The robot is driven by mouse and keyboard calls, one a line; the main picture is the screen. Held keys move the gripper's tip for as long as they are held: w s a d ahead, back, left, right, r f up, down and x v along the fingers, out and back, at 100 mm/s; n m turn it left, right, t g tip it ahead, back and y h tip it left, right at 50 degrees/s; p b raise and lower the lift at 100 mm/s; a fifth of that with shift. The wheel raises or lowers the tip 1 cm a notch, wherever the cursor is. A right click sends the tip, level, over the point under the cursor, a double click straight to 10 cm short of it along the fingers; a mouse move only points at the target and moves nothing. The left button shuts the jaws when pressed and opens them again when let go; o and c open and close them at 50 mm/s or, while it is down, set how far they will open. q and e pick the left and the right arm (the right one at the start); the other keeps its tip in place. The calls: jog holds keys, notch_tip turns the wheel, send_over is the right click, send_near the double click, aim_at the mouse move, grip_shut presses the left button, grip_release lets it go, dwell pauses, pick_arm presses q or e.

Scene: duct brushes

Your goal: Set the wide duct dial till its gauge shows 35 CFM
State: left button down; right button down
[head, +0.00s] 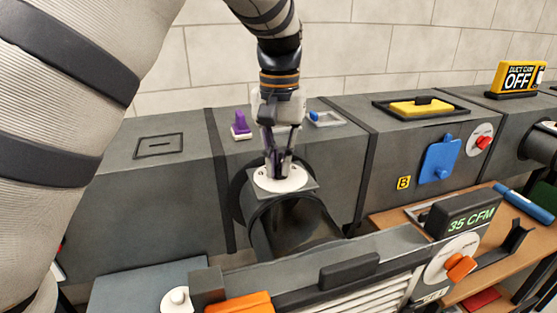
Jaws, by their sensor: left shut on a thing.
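My left gripper (277,168) comes down from above onto a white round dial plate (296,184) on top of the wide dark round duct (290,222). Its fingers are shut on the dial's knob, which is mostly hidden between them. A black gauge (466,217) at the lower right reads "35 CFM" in green. Just below the gauge is another white dial with an orange knob (461,266). My right gripper is not in view.
On the grey duct top stand a purple piece (241,125) and a small grey tray (326,119) with a blue piece. Farther right are a yellow block (417,106), a blue plate (439,160), a red knob (483,142) and a "DUCT CAM OFF" sign (519,77). A slatted grey unit fills the front.

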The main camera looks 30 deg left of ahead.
aim_at(280, 167)
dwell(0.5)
pick_arm(q)
jog(key=c, duration=1.7)
grip_release()
jog(key=shift+r, duration=0.1)
notch_tip(280, 167, up, 12)
jog(key=shift+f, duration=0.1)
